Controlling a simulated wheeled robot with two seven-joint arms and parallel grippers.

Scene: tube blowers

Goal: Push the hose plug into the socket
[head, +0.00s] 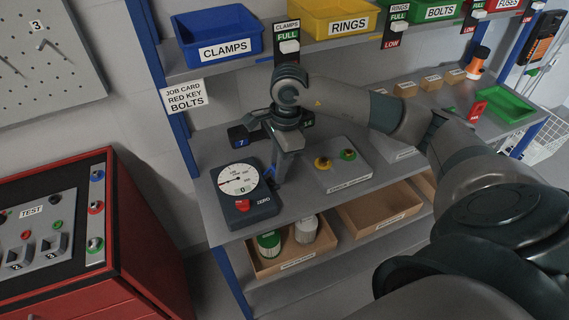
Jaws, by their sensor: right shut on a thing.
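My right gripper (278,176) reaches down over the bench between the gauge and a grey panel. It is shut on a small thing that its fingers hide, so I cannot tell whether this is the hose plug. The grey panel (349,181) lies on the bench to the right of the gripper, with a yellow round fitting (322,163) and a green round fitting (348,155) on top. I cannot tell whether either is the socket. No hose can be made out. My left gripper is not in view.
Labelled bins, such as the blue CLAMPS bin (221,30), line the shelf above. A red cabinet (130,225) stands left.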

